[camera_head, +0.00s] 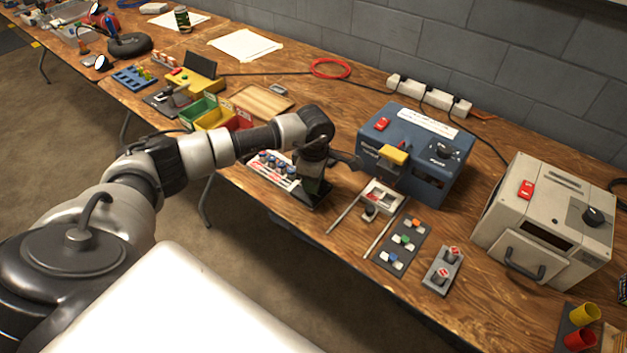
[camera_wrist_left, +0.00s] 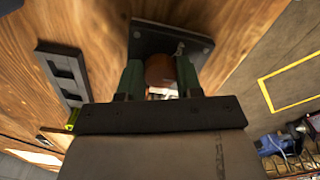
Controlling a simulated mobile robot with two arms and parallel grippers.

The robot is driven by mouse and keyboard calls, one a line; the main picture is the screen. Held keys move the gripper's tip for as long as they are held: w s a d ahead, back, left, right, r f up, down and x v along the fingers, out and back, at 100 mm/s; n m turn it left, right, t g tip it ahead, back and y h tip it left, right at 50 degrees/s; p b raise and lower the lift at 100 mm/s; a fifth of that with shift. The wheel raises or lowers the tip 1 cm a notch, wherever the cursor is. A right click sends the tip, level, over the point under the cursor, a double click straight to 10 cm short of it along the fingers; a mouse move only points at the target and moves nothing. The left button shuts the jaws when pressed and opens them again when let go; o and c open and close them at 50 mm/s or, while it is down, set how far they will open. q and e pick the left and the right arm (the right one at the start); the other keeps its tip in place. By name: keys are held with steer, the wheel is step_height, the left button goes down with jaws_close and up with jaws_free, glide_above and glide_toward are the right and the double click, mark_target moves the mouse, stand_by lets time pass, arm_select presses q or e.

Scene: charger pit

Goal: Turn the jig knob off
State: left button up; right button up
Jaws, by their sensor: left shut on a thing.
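My left gripper (camera_head: 313,182) points down over a small dark base plate (camera_head: 308,198) near the table's front edge. In the left wrist view the two green fingers (camera_wrist_left: 160,82) are shut on a rounded reddish-brown piece (camera_wrist_left: 160,68), which I take to be the jig knob. It stands at the dark plate (camera_wrist_left: 172,38). The fingers hide much of the knob, and its setting cannot be read. In the head view the gripper covers the knob. My right gripper is in neither view.
A blue box (camera_head: 415,160) with a yellow handle and a dial stands right of the gripper. A white tray of blue-capped pieces (camera_head: 272,167) lies close on the left. A beige box (camera_head: 550,215) stands farther right.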

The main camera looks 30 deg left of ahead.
arm_select(q)
steer(key=n, duration=0.5)
steer(key=shift+w+r+n, duration=0.1)
steer(key=shift+n, duration=0.2)
steer(key=n, duration=0.6)
steer(key=shift+a, duration=0.1)
stand_by(0.3)
steer(key=o, duration=0.9)
step_height(320, 180, up, 11)
steer(key=shift+f, duration=0.1)
steer(key=shift+f, duration=0.1)
